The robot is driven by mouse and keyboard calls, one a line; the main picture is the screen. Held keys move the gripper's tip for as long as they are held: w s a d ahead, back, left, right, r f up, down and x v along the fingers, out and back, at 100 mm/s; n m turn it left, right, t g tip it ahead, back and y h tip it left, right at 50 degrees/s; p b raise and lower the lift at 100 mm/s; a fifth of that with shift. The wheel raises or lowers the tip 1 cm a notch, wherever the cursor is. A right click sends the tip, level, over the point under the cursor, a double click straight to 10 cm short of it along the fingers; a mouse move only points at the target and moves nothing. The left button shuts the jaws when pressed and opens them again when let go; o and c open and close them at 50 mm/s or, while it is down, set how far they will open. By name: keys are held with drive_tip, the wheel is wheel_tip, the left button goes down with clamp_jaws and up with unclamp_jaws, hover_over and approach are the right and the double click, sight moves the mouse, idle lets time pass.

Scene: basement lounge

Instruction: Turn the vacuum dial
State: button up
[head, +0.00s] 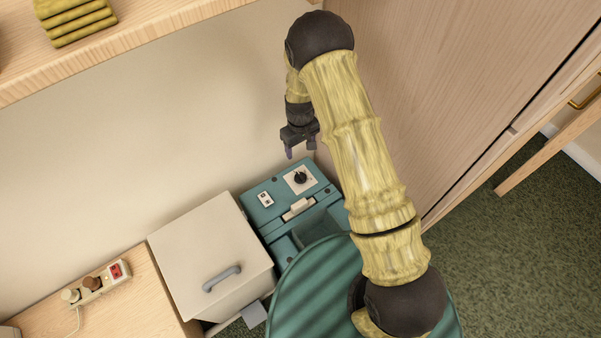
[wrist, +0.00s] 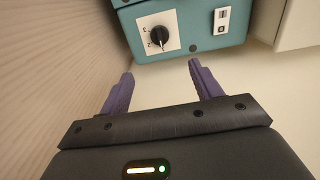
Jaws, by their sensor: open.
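The vacuum is a teal box-shaped unit (head: 262,214) low against the wall, and its edge shows at the top of the wrist view (wrist: 190,46). Its dial (head: 300,178) is a black knob on a white square plate, and it shows in the wrist view (wrist: 158,36) with its pointer and a few marks. A white switch plate (head: 265,199) sits beside the dial. My gripper (head: 301,150) is above the vacuum, near the wall, apart from the dial. In the wrist view its purple fingers (wrist: 158,80) are spread and empty, with the dial beyond them.
A cream bin with a grey handle (head: 221,277) stands left of the vacuum. A wooden panel (head: 430,90) rises close on the right. A wooden shelf (head: 130,45) juts out above. A power strip (head: 100,284) lies on a low wooden surface at left.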

sight(300, 175)
wheel_tip(300, 175, down, 17)
drive_tip(key=b, duration=0.3)
drive_tip(key=shift+d+f+b, duration=0.1)
drive_tip(key=shift+f+b, duration=0.1)
drive_tip(key=shift+b, duration=0.1)
drive_tip(key=c, duration=1)
